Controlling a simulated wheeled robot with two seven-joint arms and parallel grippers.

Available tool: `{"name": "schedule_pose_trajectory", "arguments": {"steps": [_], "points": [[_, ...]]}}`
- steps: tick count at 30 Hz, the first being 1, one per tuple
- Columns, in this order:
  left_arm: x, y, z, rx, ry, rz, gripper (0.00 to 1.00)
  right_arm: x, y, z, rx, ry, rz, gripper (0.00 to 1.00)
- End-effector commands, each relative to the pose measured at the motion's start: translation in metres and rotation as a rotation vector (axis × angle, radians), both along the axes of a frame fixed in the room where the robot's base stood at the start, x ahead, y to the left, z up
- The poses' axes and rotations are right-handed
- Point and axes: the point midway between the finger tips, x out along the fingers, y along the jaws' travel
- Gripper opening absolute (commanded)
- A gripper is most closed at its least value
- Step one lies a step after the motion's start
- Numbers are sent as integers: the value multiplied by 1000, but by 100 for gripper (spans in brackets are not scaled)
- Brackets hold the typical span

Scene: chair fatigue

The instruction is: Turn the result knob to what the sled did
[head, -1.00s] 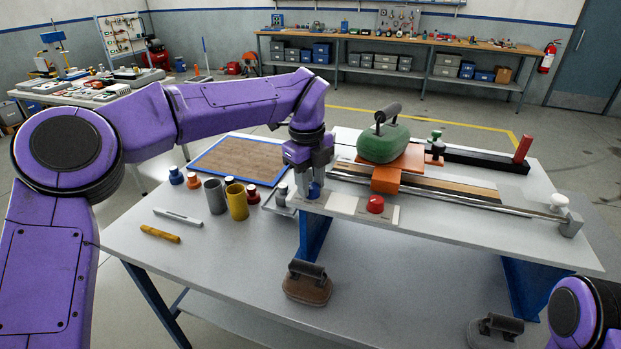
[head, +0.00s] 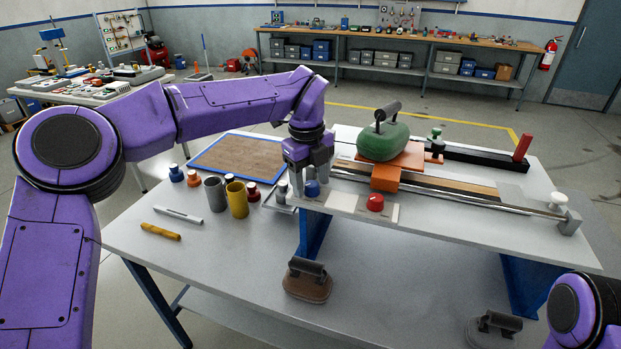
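The sled is an orange carriage (head: 386,179) on the metal rail of the test rig, with a green weight (head: 383,143) with a dark handle on top. Contact cannot be told. My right gripper is out of view; only part of that arm shows at the lower right.
A brown-based handled block (head: 308,281) lies at the table's front. Grey and yellow cups (head: 236,199), small colored bottles, a white marker (head: 178,215) and a yellow stick (head: 160,231) are on the left. A blue-edged board (head: 240,157) lies behind them. The front left tabletop is clear.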

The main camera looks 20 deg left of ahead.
Motion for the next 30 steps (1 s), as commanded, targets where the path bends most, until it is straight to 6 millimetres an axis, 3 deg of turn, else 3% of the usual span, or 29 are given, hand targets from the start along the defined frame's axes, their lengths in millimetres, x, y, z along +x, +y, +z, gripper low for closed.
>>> {"name": "schedule_pose_trajectory", "arguments": {"steps": [5, 18, 30], "points": [[0, 0, 6, 0, -3, 2, 61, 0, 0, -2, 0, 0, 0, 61], [-5, 4, 97, 0, -1, 2, 61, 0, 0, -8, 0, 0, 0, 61], [-6, 5, 105, 0, 0, 0, 61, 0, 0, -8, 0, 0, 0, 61]]}}
